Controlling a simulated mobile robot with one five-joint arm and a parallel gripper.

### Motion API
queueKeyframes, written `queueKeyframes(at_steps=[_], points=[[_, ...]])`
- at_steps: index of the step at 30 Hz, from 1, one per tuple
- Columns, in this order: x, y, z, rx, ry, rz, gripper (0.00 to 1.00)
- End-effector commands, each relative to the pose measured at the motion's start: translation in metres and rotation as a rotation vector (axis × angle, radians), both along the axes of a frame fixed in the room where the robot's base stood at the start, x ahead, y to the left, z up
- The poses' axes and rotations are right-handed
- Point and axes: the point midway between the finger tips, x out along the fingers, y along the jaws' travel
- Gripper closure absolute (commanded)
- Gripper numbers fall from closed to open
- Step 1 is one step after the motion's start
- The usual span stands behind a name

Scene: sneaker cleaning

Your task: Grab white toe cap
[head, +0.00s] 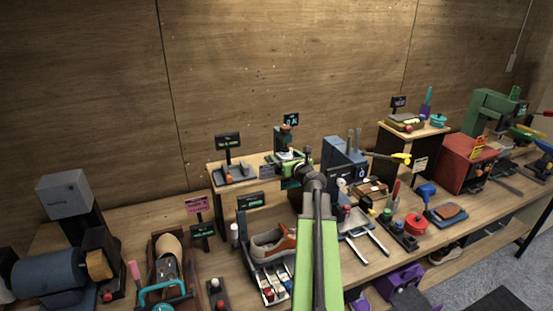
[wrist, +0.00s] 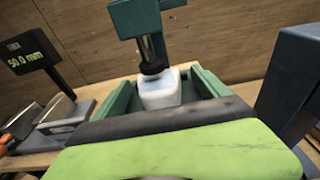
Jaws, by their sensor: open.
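The white toe cap (wrist: 160,90) sits in a dark green press fixture (wrist: 205,85), between its side walls and right below a dark round plunger (wrist: 152,62). I cannot tell whether the plunger touches it. The cap also shows as a small white patch in the head view (head: 287,154), at the press on the raised shelf. My gripper (wrist: 175,140) is open, its lime-green and black part spanning the bottom of the wrist view in front of the cap. Nothing is seen held. The lower front of the cap is hidden by my gripper.
A display reading 50.0 mm (wrist: 25,50) and a grey gauge tray (wrist: 62,112) stand at left. A blue-grey machine (head: 345,158) stands close on the right. A shoe (head: 270,243) and small tools crowd the bench below. Open space lies above the shelf, before the wooden wall.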

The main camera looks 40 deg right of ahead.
Motion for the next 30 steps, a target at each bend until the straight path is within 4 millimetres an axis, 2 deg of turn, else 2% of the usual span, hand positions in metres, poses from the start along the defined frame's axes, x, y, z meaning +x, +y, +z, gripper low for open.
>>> queueKeyframes(at_steps=[5, 20, 30], points=[[0.0017, 0.0022, 0.0002, 0.0, 0.0, 0.003, 0.15], [0.004, 0.0049, 0.0002, 0.0, 0.0, 0.007, 0.8], [0.0047, 0.0059, 0.0027, 0.0, 0.0, 0.009, 0.82]])
